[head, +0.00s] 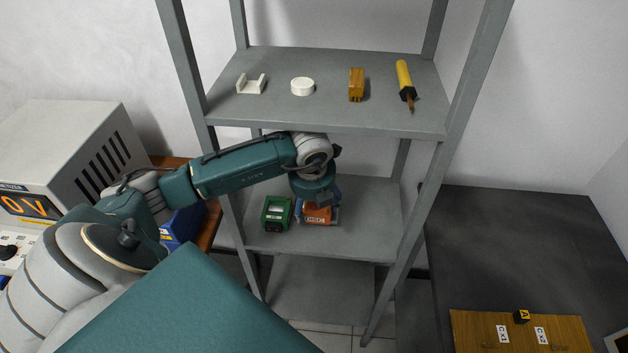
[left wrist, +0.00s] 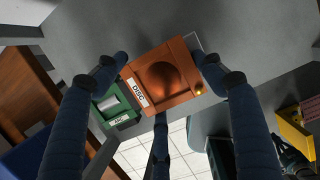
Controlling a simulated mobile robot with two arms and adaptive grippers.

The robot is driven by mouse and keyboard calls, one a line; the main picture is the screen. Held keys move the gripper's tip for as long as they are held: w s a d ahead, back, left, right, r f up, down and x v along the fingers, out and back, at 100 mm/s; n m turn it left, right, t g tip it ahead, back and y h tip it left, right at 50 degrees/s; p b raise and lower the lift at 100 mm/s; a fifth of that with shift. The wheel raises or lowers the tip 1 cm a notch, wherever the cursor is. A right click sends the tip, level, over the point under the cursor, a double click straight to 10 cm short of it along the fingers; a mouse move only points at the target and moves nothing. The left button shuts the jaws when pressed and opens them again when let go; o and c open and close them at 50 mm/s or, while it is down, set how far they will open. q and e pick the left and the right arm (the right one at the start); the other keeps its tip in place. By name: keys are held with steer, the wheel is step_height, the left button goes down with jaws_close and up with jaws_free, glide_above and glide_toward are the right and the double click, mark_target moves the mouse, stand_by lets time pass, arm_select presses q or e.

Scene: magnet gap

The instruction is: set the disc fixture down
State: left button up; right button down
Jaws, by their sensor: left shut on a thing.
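The disc fixture (head: 317,216) is an orange-brown block with a white label reading DISC. In the left wrist view the disc fixture (left wrist: 163,78) shows a round hollow in its face and a small brass knob at one corner. My left gripper (head: 318,202) reaches in over the middle shelf (head: 370,232) from above and is shut on the fixture. In the left wrist view its blue fingers (left wrist: 160,84) lie on either side of the block. I cannot tell whether the fixture's underside touches the shelf. My right gripper is out of view.
A green fixture (head: 277,214) stands close to the left of the disc fixture. The top shelf (head: 330,118) holds a white bracket (head: 251,84), a white disc (head: 302,86), an orange-brown block (head: 356,84) and a yellow-handled tool (head: 405,84). The middle shelf is bare to the right.

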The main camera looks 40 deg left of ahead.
mark_target(314, 207)
arm_select(q)
step_height(314, 207, down, 3)
steer(key=shift+f+b, duration=0.2)
steer(key=shift+b, duration=0.8)
steer(key=o, duration=1.9)
steer(key=shift+d+r, duration=0.1)
steer(key=shift+r, duration=0.35)
steer(key=shift+s+d+r+b, duration=0.2)
steer(key=shift+s+r+b, duration=0.05)
steer(key=shift+s+r, duration=0.2)
steer(key=shift+s+d+r+b, duration=0.2)
steer(key=shift+s+r, duration=0.1)
steer(key=shift+r, duration=0.1)
steer(key=s+d+b, duration=0.2)
steer(key=s+d, duration=0.3)
steer(key=s, duration=0.4)
steer(key=shift+s+d+r, duration=0.15)
steer(key=shift+s+d, duration=0.1)
steer(key=shift+d, duration=0.1)
